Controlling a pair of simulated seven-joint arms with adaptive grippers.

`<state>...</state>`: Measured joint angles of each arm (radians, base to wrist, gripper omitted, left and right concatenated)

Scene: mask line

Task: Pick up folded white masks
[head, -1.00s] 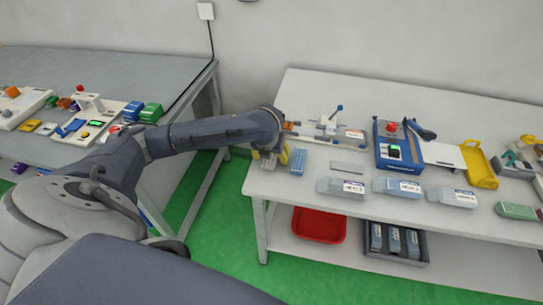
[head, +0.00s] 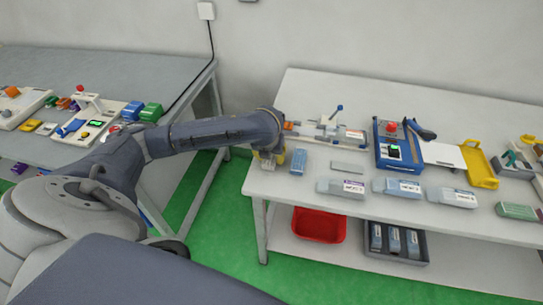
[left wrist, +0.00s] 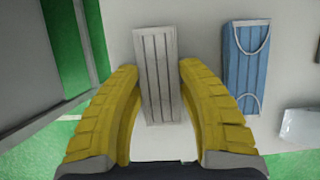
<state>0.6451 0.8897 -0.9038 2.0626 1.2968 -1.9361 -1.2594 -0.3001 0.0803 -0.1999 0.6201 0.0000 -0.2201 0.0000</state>
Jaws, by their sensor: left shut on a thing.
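A pleated folded white mask (left wrist: 155,45) lies between the two yellow fingers of my left gripper (left wrist: 159,70) in the left wrist view. The gripper is shut on it, with a finger along each long side. In the head view, my left gripper (head: 268,160) is low at the near left corner of the right table, and the mask is largely hidden there. A folded blue mask (left wrist: 246,60) with white ear loops lies just to the right, apart from the gripper; it also shows in the head view (head: 298,161). My right gripper is not in view.
A flat pale strip (head: 347,168) and labelled packs (head: 341,188) lie farther right on the table (head: 285,185). A blue device (head: 392,155) stands behind them. A red tray (head: 320,225) and a grey bin (head: 396,256) are on the lower shelf.

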